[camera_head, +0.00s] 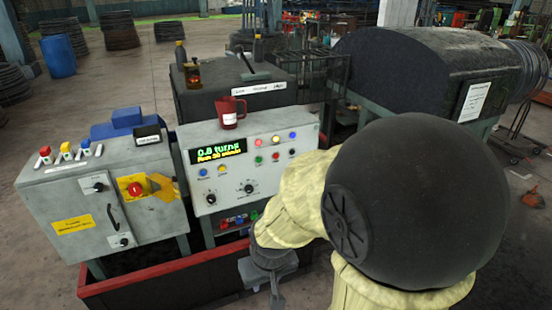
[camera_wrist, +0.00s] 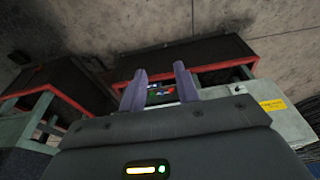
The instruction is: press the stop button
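A grey control panel (camera_head: 206,176) stands in the middle of the head view, with a lit display and several coloured buttons and knobs. A red button (camera_head: 276,156) is among them. A large red button on a yellow plate (camera_head: 135,188) is on the grey cabinet to the left. I cannot read which one is labelled stop. My gripper (camera_wrist: 160,76) shows two fingers apart with nothing held. In the head view my gripper is low, in front of the panel's lower right, apart from the buttons. Small red and blue parts (camera_wrist: 160,91) show between the fingers; my arm hides part of the panel.
The left cabinet (camera_head: 60,200) has several small coloured buttons on its top. A red jug (camera_head: 230,111) stands on the panel's top. A red-edged low frame (camera_head: 165,267) runs below both. A large dark drum housing (camera_head: 430,65) stands behind my arm at right.

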